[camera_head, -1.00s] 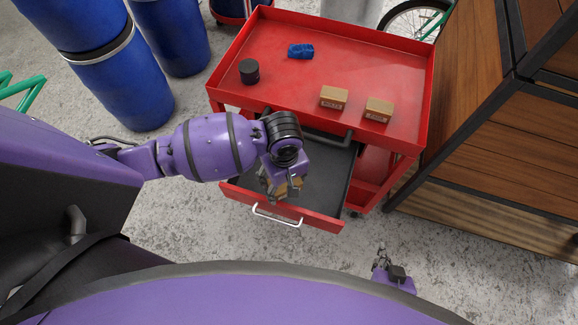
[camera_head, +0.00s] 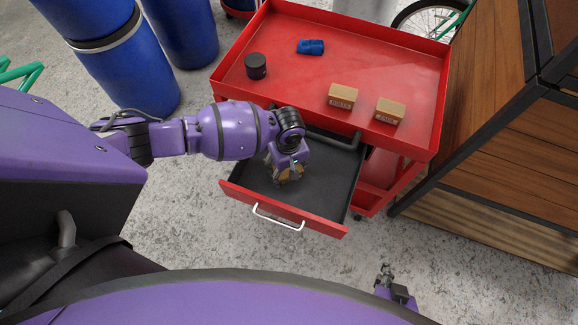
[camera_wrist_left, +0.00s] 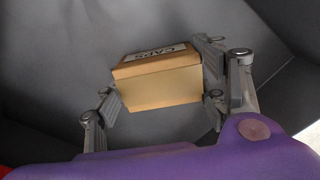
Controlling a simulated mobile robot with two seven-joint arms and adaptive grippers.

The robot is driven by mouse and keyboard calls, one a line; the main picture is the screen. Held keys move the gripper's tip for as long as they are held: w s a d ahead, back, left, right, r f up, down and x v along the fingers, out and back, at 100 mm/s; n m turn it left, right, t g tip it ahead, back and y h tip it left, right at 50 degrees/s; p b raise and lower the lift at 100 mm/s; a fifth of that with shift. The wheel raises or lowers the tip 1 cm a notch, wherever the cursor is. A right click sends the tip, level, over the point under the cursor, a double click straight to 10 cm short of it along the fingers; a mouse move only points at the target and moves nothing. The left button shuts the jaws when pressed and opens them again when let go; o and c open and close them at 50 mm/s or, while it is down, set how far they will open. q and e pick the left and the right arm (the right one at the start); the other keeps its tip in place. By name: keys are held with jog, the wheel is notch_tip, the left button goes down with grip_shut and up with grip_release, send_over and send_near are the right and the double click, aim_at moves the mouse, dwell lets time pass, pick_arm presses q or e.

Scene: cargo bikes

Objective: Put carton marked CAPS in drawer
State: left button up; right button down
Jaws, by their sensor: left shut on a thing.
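The carton marked CAPS (camera_wrist_left: 158,82) is a small tan box with a white label, between the fingers of my left gripper in the left wrist view. My left gripper (camera_head: 288,176) is shut on it, inside the outline of the open drawer (camera_head: 325,178) of the red cart. The dark drawer floor lies behind the carton; whether the carton touches it I cannot tell. In the head view the gripper hides most of the carton. My right gripper (camera_head: 386,270) shows small at the bottom, over the floor, away from the cart; its fingers are too small to read.
The red cart top (camera_head: 300,75) holds two other cartons (camera_head: 342,96) (camera_head: 389,111), a black round container (camera_head: 255,66) and a blue item (camera_head: 310,47). Blue barrels (camera_head: 125,70) stand at left, a wooden-panelled structure (camera_head: 510,140) at right. The drawer's right part is clear.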

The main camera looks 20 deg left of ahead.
pick_arm(q)
jog(key=o, duration=1.1)
jog(key=shift+o, duration=0.9)
pick_arm(e)
jog(key=shift+s+f, duration=0.1)
jog(key=shift+s, duration=0.1)
jog(key=shift+s, duration=0.1)
pick_arm(q)
notch_tip(320, 180, up, 12)
jog(key=p, duration=0.2)
pick_arm(e)
jog(key=shift+w+a+r, duration=0.1)
jog(key=shift+w+r, duration=0.1)
jog(key=shift+r, duration=0.3)
jog(key=shift+w+a+r, duration=0.1)
jog(key=shift+w+r, duration=0.05)
jog(key=shift+r, duration=0.3)
pick_arm(q)
jog(key=shift+r, duration=0.1)
pick_arm(e)
jog(key=shift+w, duration=0.1)
